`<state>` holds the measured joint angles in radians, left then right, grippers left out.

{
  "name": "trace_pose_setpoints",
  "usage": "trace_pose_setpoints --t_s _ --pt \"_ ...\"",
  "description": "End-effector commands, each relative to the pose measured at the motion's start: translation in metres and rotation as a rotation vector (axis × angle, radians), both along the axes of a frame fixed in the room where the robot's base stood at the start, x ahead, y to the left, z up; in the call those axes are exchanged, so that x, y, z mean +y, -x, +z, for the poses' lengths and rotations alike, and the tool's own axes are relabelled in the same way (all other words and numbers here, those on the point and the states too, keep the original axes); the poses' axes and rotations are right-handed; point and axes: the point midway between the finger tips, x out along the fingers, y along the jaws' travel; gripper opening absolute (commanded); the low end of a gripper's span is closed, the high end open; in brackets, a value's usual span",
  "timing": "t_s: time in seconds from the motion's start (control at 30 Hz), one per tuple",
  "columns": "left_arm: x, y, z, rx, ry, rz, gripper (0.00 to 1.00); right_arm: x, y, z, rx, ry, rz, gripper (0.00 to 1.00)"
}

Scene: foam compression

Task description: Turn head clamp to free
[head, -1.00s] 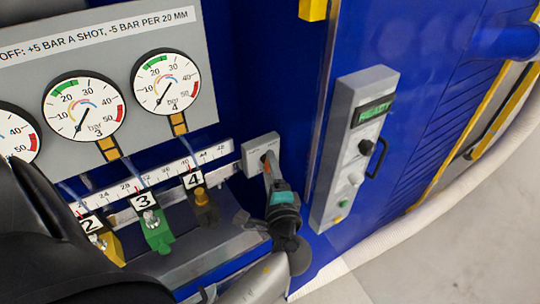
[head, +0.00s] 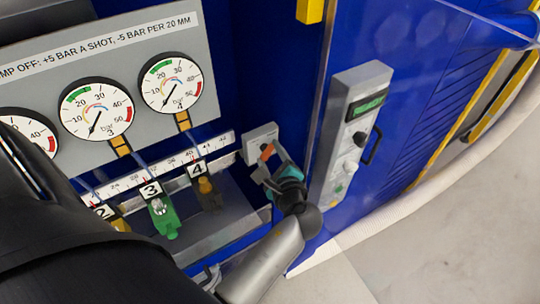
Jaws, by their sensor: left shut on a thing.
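The head clamp is a small grey plate (head: 256,136) with an orange lever (head: 267,151), at the right end of the scale rail in the head view. The orange part of the lever slants up to the right. My right gripper is not in view.
Left of the clamp, the numbered scale rail (head: 133,178) carries a green block (head: 164,217) and a brown one (head: 208,193). Round pressure gauges (head: 178,81) sit above. A grey control box (head: 350,130) with a green display and black handle stands close right of my gripper.

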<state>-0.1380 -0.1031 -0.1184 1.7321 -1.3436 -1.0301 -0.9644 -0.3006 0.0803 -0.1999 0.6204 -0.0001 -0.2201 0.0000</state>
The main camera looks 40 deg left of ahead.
Motion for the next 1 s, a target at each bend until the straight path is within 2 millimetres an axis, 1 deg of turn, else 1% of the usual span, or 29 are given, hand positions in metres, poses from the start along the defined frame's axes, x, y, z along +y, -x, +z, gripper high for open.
trace_pose_setpoints --t_s 0.43,0.47,0.7,0.73,1.0 --pt "0.0001 -0.0004 0.0004 0.011 -0.006 -0.001 0.07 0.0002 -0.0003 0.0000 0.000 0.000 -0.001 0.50" --pt "0.0001 -0.0004 0.0004 0.011 -0.006 -0.001 0.64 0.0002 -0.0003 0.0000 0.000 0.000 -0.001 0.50" --pt "0.0001 -0.0001 0.0002 0.010 -0.005 -0.001 0.91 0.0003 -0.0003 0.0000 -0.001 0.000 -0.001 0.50" --pt "0.0001 -0.0001 0.0002 0.011 -0.005 0.000 0.93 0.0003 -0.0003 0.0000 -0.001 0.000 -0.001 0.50" --pt "0.0003 -0.0005 0.0002 0.010 -0.004 0.000 0.93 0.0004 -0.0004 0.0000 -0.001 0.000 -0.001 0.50"
